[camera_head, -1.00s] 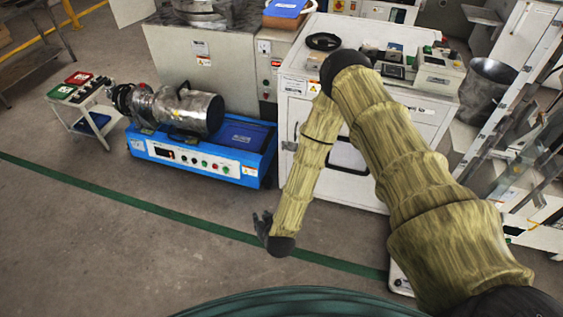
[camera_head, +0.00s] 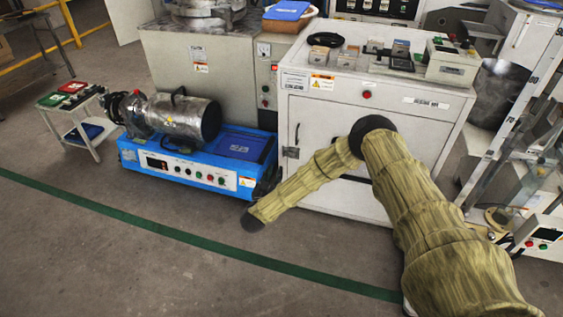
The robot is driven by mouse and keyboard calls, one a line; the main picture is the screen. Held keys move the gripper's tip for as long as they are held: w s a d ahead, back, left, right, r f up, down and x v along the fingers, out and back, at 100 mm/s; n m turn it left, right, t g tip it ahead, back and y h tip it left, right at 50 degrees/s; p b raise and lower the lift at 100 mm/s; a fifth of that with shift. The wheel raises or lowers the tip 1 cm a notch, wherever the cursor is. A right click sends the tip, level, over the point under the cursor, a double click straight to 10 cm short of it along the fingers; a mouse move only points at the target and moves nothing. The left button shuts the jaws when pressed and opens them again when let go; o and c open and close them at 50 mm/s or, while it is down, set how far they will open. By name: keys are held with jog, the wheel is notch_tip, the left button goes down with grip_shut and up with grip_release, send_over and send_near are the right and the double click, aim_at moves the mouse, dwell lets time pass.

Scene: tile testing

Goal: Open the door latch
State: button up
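The white cabinet (camera_head: 325,128) stands at the centre with a closed front door. A small dark latch (camera_head: 291,153) sits at the left edge of the door. My arm crosses in front of the cabinet from the lower right, covering the door's lower and right part. The dark end of my forearm (camera_head: 253,221) is low and left of the latch, apart from it in the picture. My gripper's fingers do not show; they seem hidden behind this end.
A blue machine (camera_head: 190,170) with a metal cylinder (camera_head: 185,118) stands left of the cabinet. A small white cart (camera_head: 85,125) is farther left. Metal racks and parts crowd the right side. The floor in front, with a green line (camera_head: 130,221), is clear.

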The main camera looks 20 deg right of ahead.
aim_at(290, 155)
jog(key=b+x, duration=0.2)
jog(key=x, duration=0.8)
jog(key=shift+b, duration=0.3)
grip_shut()
